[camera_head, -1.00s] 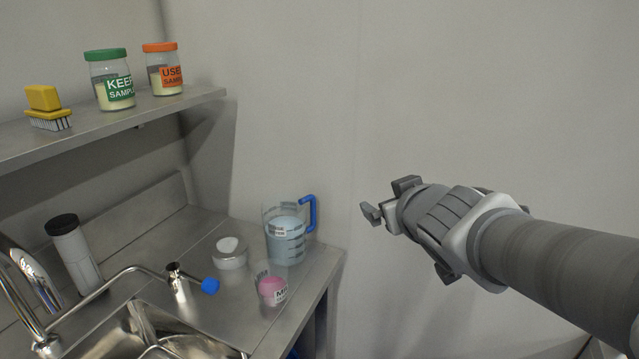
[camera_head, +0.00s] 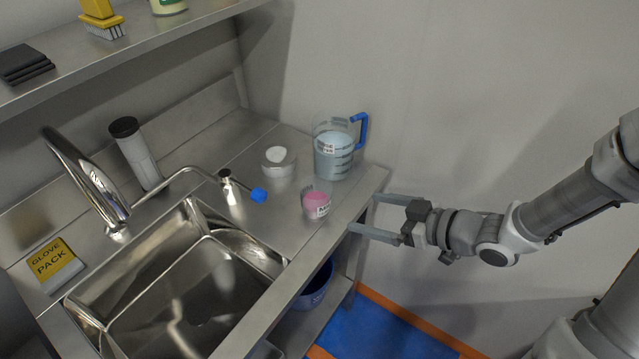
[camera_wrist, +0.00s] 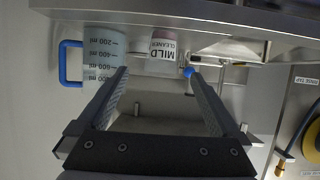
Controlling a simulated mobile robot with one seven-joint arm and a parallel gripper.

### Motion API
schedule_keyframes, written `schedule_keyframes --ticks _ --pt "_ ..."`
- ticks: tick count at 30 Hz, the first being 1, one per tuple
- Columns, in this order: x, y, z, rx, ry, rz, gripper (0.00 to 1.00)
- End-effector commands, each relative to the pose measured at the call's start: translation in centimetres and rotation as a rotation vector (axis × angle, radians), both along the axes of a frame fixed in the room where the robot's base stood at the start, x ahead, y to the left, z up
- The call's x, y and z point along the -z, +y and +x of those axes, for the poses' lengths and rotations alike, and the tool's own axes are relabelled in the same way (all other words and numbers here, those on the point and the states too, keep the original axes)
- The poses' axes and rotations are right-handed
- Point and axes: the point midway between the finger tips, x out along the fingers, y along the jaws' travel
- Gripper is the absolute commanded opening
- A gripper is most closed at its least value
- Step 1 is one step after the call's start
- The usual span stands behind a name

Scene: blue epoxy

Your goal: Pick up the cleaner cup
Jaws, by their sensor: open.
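The cleaner cup (camera_head: 316,203) is a small clear cup with pink contents and a white label, upright near the right edge of the steel counter. In the wrist view the cup (camera_wrist: 163,46) shows upside down, its label reading "MILD CLEANER", beyond the fingertips and roughly between them. My gripper (camera_head: 362,216) is open and empty, just right of the counter edge, with its fingers pointing left toward the cup. In the wrist view my gripper (camera_wrist: 165,80) has its two fingers spread wide. Nothing touches the cup.
A measuring jug (camera_head: 334,158) with blue liquid and a blue handle stands behind the cup. The sink (camera_head: 180,300) lies front left. The counter's right edge (camera_head: 362,190) is close to my fingers.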

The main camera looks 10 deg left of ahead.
Motion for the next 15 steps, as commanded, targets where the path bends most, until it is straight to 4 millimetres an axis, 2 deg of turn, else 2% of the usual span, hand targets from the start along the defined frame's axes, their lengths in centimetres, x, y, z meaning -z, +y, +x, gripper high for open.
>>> schedule_keyframes --ticks 5,15 --pt "0.3 1.1 -0.2 -0.018 0.0 0.029 1.0" --pt "3.2 7.2 2.4 -0.02 0.002 0.026 1.0"
